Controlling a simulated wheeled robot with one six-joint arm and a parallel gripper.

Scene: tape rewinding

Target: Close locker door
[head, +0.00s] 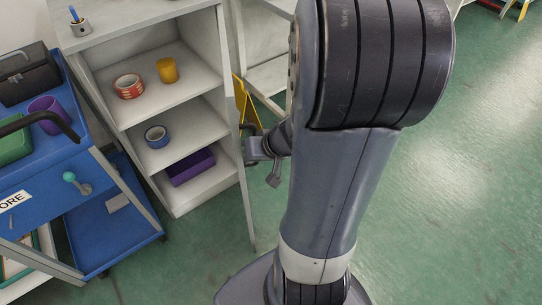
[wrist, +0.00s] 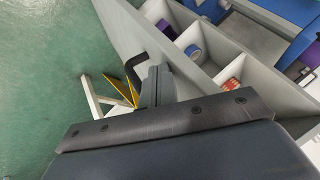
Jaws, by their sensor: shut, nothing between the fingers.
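The grey-white locker (head: 75,42) stands at the left in the head view with its shelves exposed. Its door (head: 243,190) is open and appears nearly edge-on at the right side of the locker. In the wrist view the door (wrist: 122,30) is a pale panel in front of the shelves. A dark curved handle (wrist: 134,66) is on its outer face. My gripper (head: 254,150) is on the outer side of the door beside the handle. In the wrist view my gripper (wrist: 154,78) is shut and empty; whether it touches the door I cannot tell.
A blue cart (head: 90,175) stands left of the locker. The shelves hold a red tape roll (head: 129,87), a yellow cup (head: 167,70), a blue tape roll (head: 156,136) and a purple bin (head: 191,166). A yellow sign (head: 243,98) stands behind the door.

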